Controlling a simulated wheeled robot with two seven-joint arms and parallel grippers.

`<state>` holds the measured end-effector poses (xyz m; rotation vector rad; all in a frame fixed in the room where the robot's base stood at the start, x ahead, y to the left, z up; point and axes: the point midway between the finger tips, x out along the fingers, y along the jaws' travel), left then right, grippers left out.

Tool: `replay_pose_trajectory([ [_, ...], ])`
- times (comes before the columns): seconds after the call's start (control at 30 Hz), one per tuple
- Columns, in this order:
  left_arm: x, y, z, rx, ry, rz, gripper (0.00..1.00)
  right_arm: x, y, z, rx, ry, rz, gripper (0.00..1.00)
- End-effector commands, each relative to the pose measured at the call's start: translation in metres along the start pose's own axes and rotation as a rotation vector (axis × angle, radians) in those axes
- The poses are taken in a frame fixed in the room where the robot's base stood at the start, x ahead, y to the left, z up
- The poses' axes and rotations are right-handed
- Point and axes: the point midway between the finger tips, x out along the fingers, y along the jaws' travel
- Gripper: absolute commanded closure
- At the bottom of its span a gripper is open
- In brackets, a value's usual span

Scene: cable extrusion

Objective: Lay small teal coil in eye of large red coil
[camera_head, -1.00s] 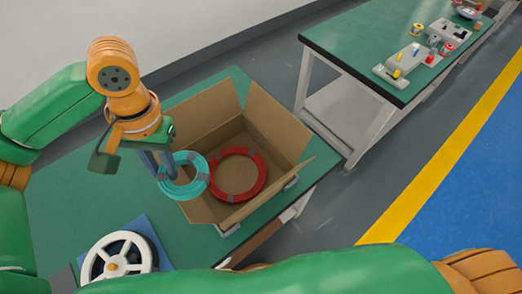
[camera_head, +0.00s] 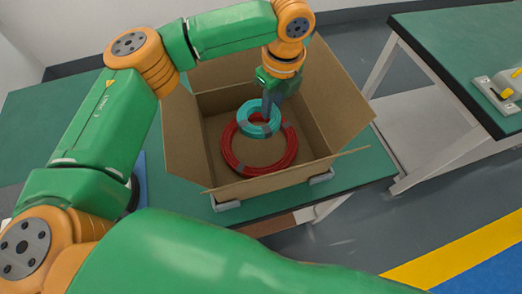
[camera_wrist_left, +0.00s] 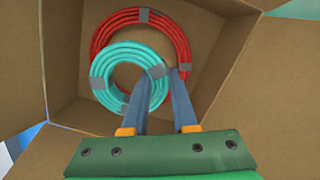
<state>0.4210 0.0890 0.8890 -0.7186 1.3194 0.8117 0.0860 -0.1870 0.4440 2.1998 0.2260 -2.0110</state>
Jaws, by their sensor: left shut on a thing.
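The small teal coil (camera_head: 259,118) is held by my left gripper (camera_head: 269,103) inside the open cardboard box. In the left wrist view my left gripper (camera_wrist_left: 162,78) is shut on the right side of the teal coil (camera_wrist_left: 101,79), at a grey tape band. The large red coil (camera_head: 283,155) lies flat on the box floor. The teal coil overlaps the far part of the red coil in the head view, and hides part of it. In the left wrist view the red coil (camera_wrist_left: 179,38) shows beyond the teal one. The height between the coils is unclear. My right gripper is not in view.
The cardboard box (camera_head: 185,135) stands with its flaps open on a green table (camera_head: 370,172). Its walls surround the gripper. A second green table (camera_head: 445,55) with a small fixture (camera_head: 498,95) stands at the right, across a gap.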

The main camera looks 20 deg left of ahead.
Motion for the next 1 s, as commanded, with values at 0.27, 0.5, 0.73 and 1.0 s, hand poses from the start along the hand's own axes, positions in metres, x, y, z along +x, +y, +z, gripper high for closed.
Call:
replay_pose_trajectory([
  [0.27,0.059,0.001,-0.007,0.01,0.001,0.004,1.0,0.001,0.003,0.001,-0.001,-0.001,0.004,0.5],
  [0.5,0.093,0.001,-0.011,0.009,0.0,0.001,1.0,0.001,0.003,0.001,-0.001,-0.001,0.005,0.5],
  [0.73,0.094,0.001,-0.012,0.009,0.001,0.001,1.0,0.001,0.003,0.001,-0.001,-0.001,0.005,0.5],
  [1.0,0.103,0.002,-0.014,0.009,0.003,0.005,1.0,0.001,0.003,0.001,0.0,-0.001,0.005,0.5],
])
